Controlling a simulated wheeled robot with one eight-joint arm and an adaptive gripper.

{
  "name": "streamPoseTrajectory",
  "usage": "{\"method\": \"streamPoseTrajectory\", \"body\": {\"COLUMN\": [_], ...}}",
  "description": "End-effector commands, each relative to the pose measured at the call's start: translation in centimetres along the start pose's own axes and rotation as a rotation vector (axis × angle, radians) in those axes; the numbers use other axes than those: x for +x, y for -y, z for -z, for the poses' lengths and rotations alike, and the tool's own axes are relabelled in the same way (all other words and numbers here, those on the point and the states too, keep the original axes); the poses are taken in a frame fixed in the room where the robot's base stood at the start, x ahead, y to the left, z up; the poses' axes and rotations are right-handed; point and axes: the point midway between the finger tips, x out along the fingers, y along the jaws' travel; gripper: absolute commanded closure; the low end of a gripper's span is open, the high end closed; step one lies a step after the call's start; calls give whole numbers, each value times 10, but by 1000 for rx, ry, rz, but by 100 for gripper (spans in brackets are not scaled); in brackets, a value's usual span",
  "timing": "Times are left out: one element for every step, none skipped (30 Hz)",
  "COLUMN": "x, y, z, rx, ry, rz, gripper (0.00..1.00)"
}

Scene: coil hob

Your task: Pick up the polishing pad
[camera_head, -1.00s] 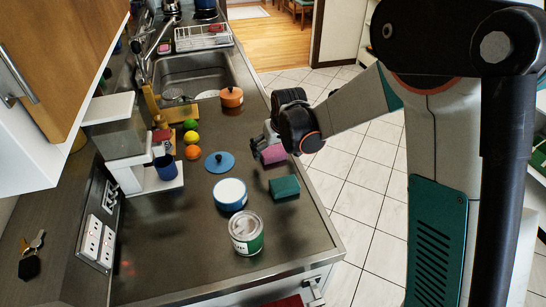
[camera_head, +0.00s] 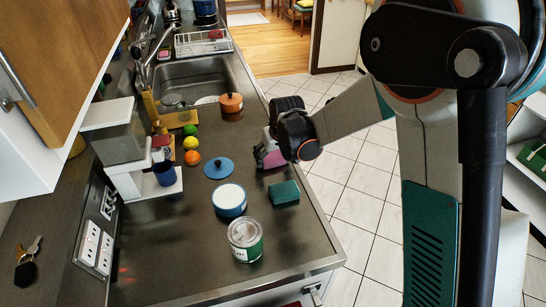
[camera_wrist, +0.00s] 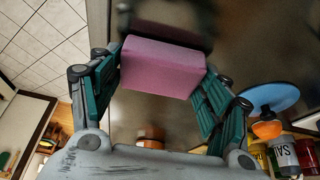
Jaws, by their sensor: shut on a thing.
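The polishing pad appears to be the pink block (camera_wrist: 162,68), which fills the space between my fingers in the wrist view. My gripper (camera_wrist: 164,76) is shut on it, one finger against each side. In the head view the pink pad (camera_head: 276,160) shows near the counter's right edge, partly covered by my gripper (camera_head: 268,158). I cannot tell whether it is clear of the counter.
A green block (camera_head: 284,192) lies just in front of the pad. A blue lid (camera_head: 219,167), a blue-and-white pot (camera_head: 229,200) and a green-labelled can (camera_head: 245,240) stand left and nearer. An orange pot (camera_head: 231,102) is farther back. The front-left counter (camera_head: 180,230) is clear.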

Motion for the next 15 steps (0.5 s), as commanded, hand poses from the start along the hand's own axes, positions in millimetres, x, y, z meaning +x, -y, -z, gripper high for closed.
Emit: {"method": "streamPoseTrajectory", "body": {"x": [-4,-6,-10,-13,-17,-23,-28,-34,-42,-50,-57,-67,-75,-84,-94], "y": [0,0,0,0,0,0,0,0,0,0,0,0,0,0,0], "z": [2,2,4,5,7,9,11,14,17,20,23,27,30,34,38], "rx": [0,0,0,0,0,0,0,0,0,0,0,0,0,0,0], "ry": [0,0,0,0,0,0,0,0,0,0,0,0,0,0,0], "rz": [0,0,0,0,0,0,0,0,0,0,0,0,0,0,0], "gripper": [50,50,50,50,50,50,50,50,50,50,50,50,50,50,50]}}
